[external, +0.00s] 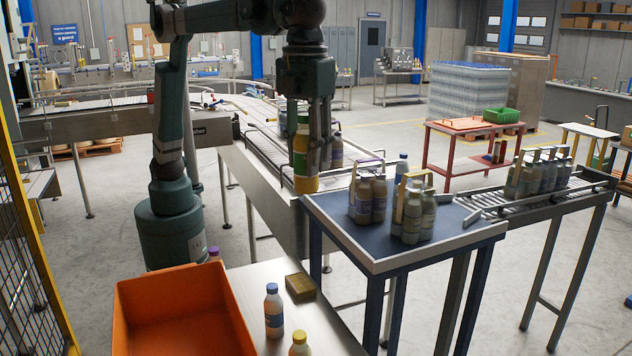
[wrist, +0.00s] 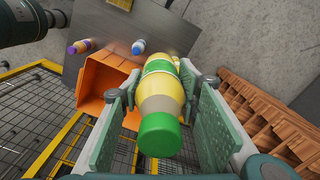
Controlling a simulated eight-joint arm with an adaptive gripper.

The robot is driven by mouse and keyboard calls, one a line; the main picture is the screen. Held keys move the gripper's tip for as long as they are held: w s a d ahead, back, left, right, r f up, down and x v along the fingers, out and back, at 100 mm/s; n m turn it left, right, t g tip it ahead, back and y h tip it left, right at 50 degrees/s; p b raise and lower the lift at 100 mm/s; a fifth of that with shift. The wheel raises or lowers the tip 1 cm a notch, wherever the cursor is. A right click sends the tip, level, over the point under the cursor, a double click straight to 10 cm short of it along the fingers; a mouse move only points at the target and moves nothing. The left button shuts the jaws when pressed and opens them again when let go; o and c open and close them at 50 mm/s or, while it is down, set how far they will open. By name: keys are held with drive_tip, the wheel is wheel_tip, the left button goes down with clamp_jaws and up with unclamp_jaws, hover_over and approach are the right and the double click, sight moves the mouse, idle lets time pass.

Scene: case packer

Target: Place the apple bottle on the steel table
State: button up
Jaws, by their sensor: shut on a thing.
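My gripper (external: 316,150) is shut on a bottle with a green cap, a pale yellow body and a green label, which looks like the apple bottle (external: 300,160). In the wrist view the apple bottle (wrist: 160,97) lies between the two finger pads, cap toward the camera. In the external view it hangs in the air in front of the conveyor, partly covered by the fingers. The steel table (external: 338,333) is in the lower middle, below and nearer the camera than my gripper. It also shows in the wrist view (wrist: 120,20).
On the steel table are an orange bin (external: 130,300), a blue-capped bottle (external: 273,312), a yellow-capped bottle (external: 299,346), a purple-capped bottle (wrist: 80,46) and a brown block (external: 300,287). A blue-topped table (external: 340,225) with bottle packs stands right.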

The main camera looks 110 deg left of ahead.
drive_tip(key=s+d+f, duration=0.1)
drive_tip(key=d, duration=0.4)
wheel_tip(320, 180, down, 34)
drive_tip(key=shift+a+f, duration=0.2)
drive_tip(key=shift+f, duration=0.1)
wheel_tip(320, 180, down, 6)
idle(0.5)
drive_tip(key=shift+f, duration=1.9)
drive_tip(key=shift+f, duration=0.2)
